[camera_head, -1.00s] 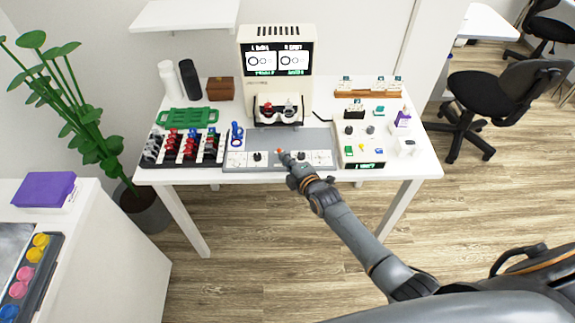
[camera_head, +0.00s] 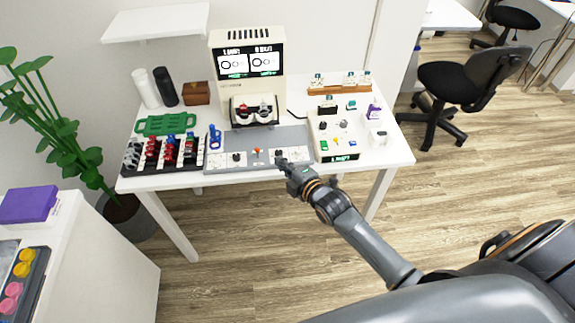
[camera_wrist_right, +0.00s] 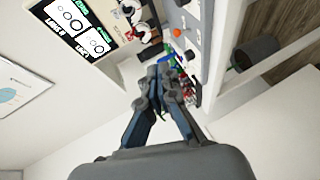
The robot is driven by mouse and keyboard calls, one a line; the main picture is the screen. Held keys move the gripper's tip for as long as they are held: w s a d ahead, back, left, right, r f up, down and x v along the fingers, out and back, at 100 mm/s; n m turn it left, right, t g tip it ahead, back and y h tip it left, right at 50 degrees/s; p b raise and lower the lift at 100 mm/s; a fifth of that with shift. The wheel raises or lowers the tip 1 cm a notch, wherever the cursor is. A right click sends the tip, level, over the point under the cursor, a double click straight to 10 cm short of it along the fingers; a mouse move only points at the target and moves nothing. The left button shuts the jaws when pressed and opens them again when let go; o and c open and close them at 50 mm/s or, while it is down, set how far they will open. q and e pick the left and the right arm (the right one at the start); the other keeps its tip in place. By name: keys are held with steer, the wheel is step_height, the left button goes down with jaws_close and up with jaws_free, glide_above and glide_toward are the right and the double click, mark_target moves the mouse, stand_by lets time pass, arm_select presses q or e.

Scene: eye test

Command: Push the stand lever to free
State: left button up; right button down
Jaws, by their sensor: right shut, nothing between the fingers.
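The grey stand (camera_head: 273,136) lies flat along the table's front, below the white display machine. Its small lever with an orange tip (camera_head: 257,151) shows near the middle of the front strip; its labels are too small to read. My right gripper (camera_head: 281,158) is shut and empty, just to the right of the lever and apart from it in the picture. In the right wrist view the closed fingers (camera_wrist_right: 166,72) point at the table, and an orange knob (camera_wrist_right: 177,32) shows beyond them. My left gripper is not in view.
The display machine (camera_head: 222,82) stands behind the stand and holds red and white pieces. A black rack (camera_head: 190,165) of coloured pieces is at the left, a white control box (camera_head: 345,125) at the right. A blue item (camera_head: 214,137) stands at the stand's left edge.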

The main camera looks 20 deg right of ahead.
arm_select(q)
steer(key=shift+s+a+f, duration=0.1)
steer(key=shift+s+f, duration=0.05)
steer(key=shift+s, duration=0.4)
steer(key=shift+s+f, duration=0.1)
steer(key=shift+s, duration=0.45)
arm_select(e)
steer(key=shift+s+d+r, duration=0.15)
steer(key=shift+s+r, duration=0.25)
steer(key=shift+s, duration=0.15)
steer(key=shift+s+d+r, duration=0.15)
steer(key=shift+s+r, duration=0.2)
steer(key=shift+s, duration=0.2)
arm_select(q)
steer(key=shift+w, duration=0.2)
